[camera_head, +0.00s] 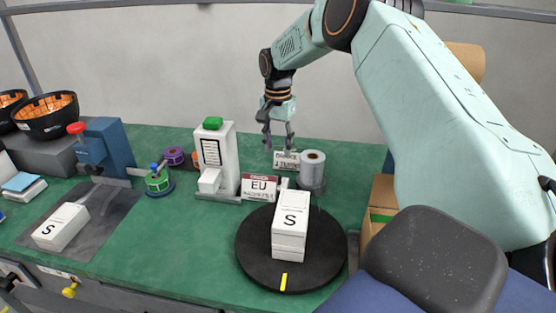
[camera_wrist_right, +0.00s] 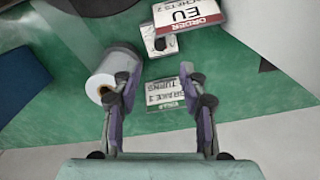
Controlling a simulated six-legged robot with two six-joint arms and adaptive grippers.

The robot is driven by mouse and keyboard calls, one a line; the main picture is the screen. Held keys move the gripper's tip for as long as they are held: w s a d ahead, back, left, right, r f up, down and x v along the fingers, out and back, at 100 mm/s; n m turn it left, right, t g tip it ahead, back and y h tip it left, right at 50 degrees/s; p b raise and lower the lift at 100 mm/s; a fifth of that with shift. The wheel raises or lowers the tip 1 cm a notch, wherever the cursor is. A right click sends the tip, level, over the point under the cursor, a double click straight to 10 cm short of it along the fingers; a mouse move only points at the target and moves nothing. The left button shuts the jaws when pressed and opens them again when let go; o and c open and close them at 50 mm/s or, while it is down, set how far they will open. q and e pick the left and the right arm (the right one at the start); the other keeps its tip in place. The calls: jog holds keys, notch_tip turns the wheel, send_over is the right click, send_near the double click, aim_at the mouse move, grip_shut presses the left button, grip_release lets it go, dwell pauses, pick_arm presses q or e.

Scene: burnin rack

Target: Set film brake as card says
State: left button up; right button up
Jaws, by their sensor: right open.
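A grey-white film roll (camera_head: 313,165) stands upright on a dark base at the back of the green bench. It also shows in the wrist view (camera_wrist_right: 113,72), left of the fingers. A small white card (camera_head: 288,161) stands beside the roll. In the wrist view the card (camera_wrist_right: 166,94) is upside down between the fingertips and seems to read "BRAKE 2 TURNS"; the small print is unclear. My right gripper (camera_head: 278,138) is open and empty, above and behind the card. I cannot make out a brake knob for certain. My left gripper is not in view.
A box marked S (camera_head: 289,222) sits on a black turntable (camera_head: 262,262). An EU order card (camera_head: 260,188) and a white machine with a green button (camera_head: 216,157) stand left of the roll. A blue press (camera_head: 106,150) stands further left.

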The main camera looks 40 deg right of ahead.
jog(key=shift+r, duration=1.3)
jog(key=n+b, duration=0.1)
jog(key=n, duration=0.3)
send_over(278, 175)
notch_tip(278, 175, down, 5)
jog(key=shift+w+r, duration=0.1)
notch_tip(278, 175, down, 7)
jog(key=shift+f+b, duration=0.15)
jog(key=shift+b, duration=0.5)
jog(key=shift+c, duration=0.3)
grip_shut()
